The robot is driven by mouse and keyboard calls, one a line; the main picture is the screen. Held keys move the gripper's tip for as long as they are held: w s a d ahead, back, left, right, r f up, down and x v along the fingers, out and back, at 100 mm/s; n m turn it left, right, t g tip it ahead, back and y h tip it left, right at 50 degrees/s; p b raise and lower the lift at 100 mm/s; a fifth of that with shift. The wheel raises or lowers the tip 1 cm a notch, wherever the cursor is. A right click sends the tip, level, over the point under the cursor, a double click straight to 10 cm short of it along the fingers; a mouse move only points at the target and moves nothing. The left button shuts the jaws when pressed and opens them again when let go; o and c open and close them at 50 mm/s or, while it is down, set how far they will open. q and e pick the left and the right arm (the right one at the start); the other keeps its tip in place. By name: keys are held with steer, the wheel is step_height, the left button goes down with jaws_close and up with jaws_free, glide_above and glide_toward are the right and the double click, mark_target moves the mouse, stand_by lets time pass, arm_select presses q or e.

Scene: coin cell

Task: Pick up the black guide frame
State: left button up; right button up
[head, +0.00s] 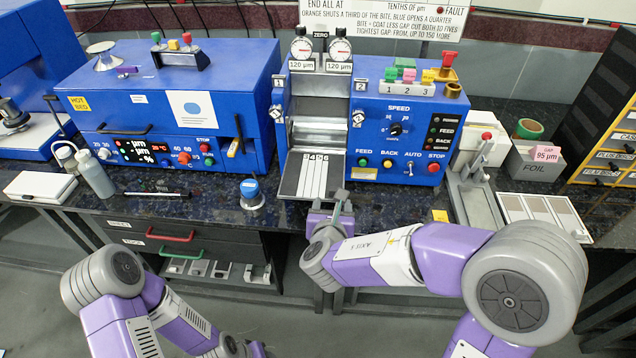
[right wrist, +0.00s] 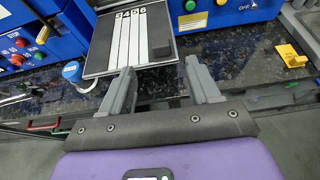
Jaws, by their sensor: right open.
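A black guide frame (right wrist: 160,32) appears to lie around several white strips on the metal feed plate in front of the blue roller machine. Its dark sides border the strips; it also shows in the head view (head: 335,175), small and hard to tell from the plate. My right gripper (right wrist: 158,75) is open and empty, its two grey fingers pointing at the plate's front edge, apart from the frame. In the head view the right gripper (head: 330,212) is just in front of the plate. My left arm is low at the left; its gripper is not visible.
The roller machine (head: 398,130) stands behind the plate, with a blue hot-bed unit (head: 175,105) to its left. A blue-topped round item (head: 251,192) stands left of the plate. A yellow piece (head: 440,215) lies to the right. The counter's front edge is close under my right gripper.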

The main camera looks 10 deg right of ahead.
mark_target(335, 191)
steer(key=b+x, duration=0.2)
steer(key=x, duration=0.5)
steer(key=shift+w+d, duration=0.15)
steer(key=shift+w, duration=0.1)
steer(key=shift+r, duration=0.1)
jaws_close()
